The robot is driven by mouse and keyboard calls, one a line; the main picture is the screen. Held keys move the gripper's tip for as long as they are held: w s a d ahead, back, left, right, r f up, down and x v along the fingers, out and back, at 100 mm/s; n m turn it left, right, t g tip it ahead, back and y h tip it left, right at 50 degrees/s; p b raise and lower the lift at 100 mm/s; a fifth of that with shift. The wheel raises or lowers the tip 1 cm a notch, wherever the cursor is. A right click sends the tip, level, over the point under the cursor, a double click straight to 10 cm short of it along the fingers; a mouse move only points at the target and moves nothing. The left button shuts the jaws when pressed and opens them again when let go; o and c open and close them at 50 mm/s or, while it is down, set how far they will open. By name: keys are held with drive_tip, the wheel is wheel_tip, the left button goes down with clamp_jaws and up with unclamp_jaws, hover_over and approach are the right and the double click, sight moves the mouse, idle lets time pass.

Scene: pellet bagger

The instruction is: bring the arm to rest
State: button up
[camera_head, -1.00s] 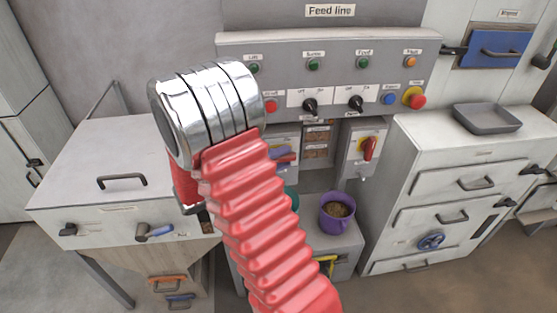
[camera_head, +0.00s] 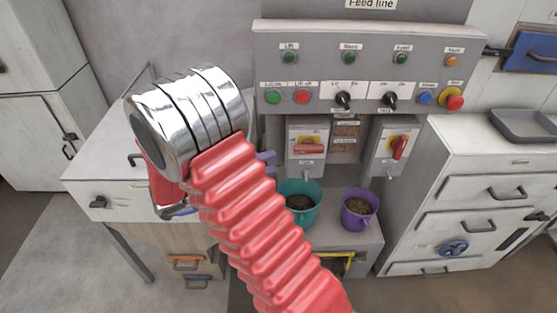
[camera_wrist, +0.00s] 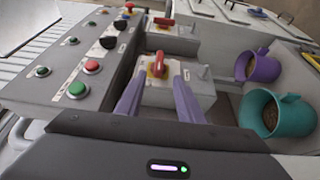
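My arm, with red ribbed bellows and a chrome joint, fills the middle of the head view. My gripper (camera_wrist: 158,78) shows in the wrist view as two purple-blue fingers held apart, with nothing between them. Behind them is the control box with a red switch handle on a yellow plate (camera_wrist: 157,66); I cannot tell how far off it is. In the head view only bits of the fingers (camera_head: 267,158) show past the bellows, left of that box (camera_head: 308,145).
The feed line panel (camera_head: 365,65) carries several buttons and knobs. Below, a teal bucket (camera_head: 311,216) and a purple bucket (camera_head: 373,213) hold pellets. A white cabinet (camera_head: 105,180) stands left, a drawer unit (camera_head: 430,250) with a grey tray (camera_head: 525,126) right. Open floor lies front left.

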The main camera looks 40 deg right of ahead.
drive_tip(key=shift+w+a, duration=0.15)
drive_tip(key=shift+a, duration=0.45)
